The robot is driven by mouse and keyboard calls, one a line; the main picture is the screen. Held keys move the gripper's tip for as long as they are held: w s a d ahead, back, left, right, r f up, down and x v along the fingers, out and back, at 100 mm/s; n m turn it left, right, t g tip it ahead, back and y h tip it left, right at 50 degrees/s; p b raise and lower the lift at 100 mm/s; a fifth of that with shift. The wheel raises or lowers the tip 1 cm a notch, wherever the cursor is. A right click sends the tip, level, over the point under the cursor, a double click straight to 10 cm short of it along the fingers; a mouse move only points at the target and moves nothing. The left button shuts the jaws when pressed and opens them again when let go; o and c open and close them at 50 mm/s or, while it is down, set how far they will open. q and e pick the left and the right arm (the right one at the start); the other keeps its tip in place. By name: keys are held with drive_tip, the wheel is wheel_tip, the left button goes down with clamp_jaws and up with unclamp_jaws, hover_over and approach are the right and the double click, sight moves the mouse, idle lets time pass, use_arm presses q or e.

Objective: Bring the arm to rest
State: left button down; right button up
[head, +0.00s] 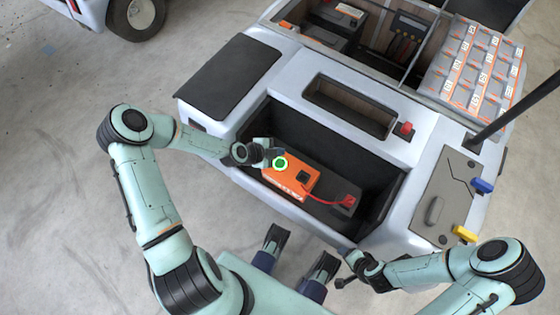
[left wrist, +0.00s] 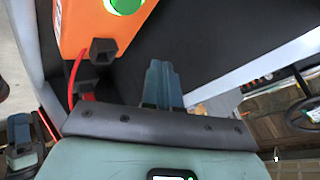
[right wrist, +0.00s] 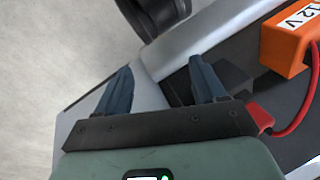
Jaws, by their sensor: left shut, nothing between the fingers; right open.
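My left gripper (head: 272,152) is over the open front bay of the cart, close to the green button (head: 280,163) on the orange box (head: 303,178). In the left wrist view its blue fingers (left wrist: 161,80) are together, with nothing between them. The button (left wrist: 125,4) lies up and left of the tips, apart from them; the picture edge cuts it. My right gripper (head: 342,267) is at the cart's front edge, pointing left. In the right wrist view its fingers (right wrist: 160,88) are spread and empty. The orange box there shows "12 V" (right wrist: 297,22).
The cart (head: 432,130) has a dark walled front bay (head: 335,140). A red cable (head: 325,197) runs from the orange box to a dark block (head: 330,212). Bare floor (head: 50,200) is at left.

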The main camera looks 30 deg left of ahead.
idle(0.5)
use_arm(q)
drive_tip(key=s+d+n+g+h+p, duration=0.1)
drive_tip(key=s+d+n+g+p, duration=0.3)
drive_tip(key=s+d+n+p, duration=0.5)
drive_tip(key=s+r+n+g+y+p, duration=0.1)
drive_tip(key=s+n+g+p, duration=0.1)
drive_tip(key=s+n, duration=0.3)
drive_tip(key=s+d+r+n+g+p, duration=0.1)
drive_tip(key=s+r+n+g+p, duration=0.1)
drive_tip(key=s, duration=0.9)
drive_tip(key=n+g, duration=0.1)
drive_tip(key=n, duration=0.1)
drive_tip(key=shift+d+n+y, duration=0.25)
drive_tip(key=shift+n+y, duration=0.15)
use_arm(e)
drive_tip(key=s+a+r+g, duration=0.1)
drive_tip(key=s+r, duration=0.1)
drive_tip(key=r, duration=0.4)
drive_tip(key=s+a+r+g+y, duration=0.1)
drive_tip(key=s+r, duration=0.2)
drive_tip(key=r, duration=0.3)
drive_tip(key=shift+s+a+r+n+g, duration=0.15)
drive_tip(key=shift+s+a+n+g, duration=0.15)
drive_tip(key=shift+s+a+g, duration=0.1)
